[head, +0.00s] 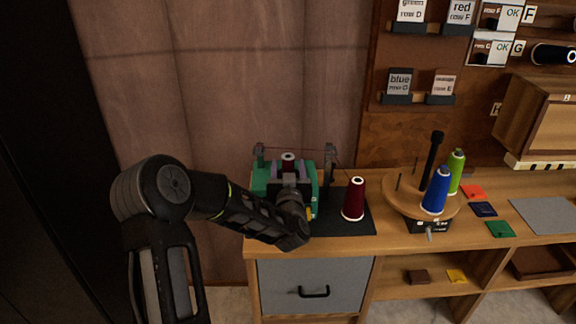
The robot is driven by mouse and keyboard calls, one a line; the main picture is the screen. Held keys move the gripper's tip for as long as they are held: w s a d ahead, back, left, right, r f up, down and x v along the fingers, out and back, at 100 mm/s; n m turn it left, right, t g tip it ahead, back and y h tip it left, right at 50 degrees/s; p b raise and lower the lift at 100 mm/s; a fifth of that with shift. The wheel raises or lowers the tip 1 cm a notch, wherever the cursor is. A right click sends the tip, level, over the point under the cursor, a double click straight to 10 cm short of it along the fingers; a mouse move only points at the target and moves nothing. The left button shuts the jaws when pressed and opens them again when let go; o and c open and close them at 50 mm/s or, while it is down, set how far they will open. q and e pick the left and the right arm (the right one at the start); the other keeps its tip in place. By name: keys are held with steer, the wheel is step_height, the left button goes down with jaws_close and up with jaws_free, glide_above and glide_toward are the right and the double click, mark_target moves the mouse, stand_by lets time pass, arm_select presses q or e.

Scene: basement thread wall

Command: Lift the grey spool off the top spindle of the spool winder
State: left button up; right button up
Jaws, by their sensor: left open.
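The green spool winder (314,182) stands on a dark mat at the left end of the bench. A small spool with a pale top (288,157) shows at the top of the winder. My left wrist and forearm hide the winder's lower front. My right gripper is not in view.
A dark red cone spool (354,199) stands on the mat (339,219) right of the winder. Farther right, a round wooden stand (402,203) holds a blue spool (437,190) and a green spool (456,172). Thread guide posts (330,160) rise behind the winder. A grey drawer (312,283) is below.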

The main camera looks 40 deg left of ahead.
mark_target(288, 157)
arm_select(q)
steer(key=p+x, duration=0.1)
steer(key=x, duration=0.3)
steer(key=shift+w+a+p, duration=0.25)
steer(key=shift+p, duration=0.05)
steer(key=shift+w+a, duration=0.15)
steer(key=shift+w, duration=0.1)
jaws_close()
stand_by(0.6)
